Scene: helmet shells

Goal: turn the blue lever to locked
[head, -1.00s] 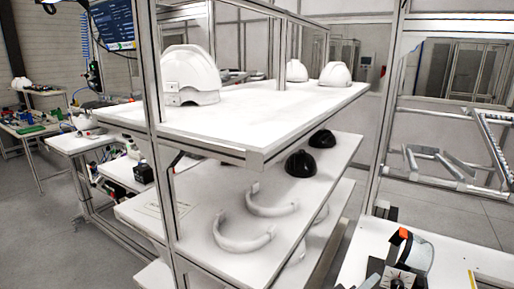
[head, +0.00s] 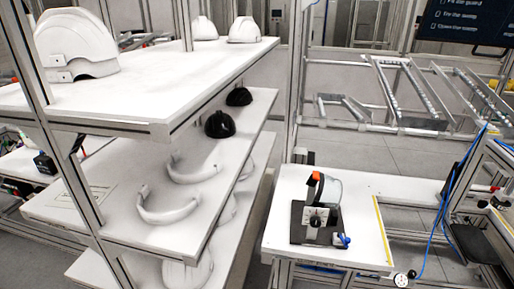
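A blue lever (head: 345,240) shows in the head view, low on the right side of a small black fixture (head: 303,233). The fixture stands on a white workbench (head: 283,203) right of centre. It has a pale front plate with a dark knob (head: 315,221), and a clear curved visor piece with an orange top (head: 316,176) stands on it. The lever is too small to tell which way it is set. Neither of my grippers is in view.
A white shelf rack (head: 150,110) with helmet shells (head: 75,45), black caps (head: 220,124) and white curved bands (head: 168,208) fills the left. A yellow strip (head: 383,232) marks the bench's right side. Blue cables (head: 436,225) hang at the right. Grey floor (head: 350,150) lies behind the bench.

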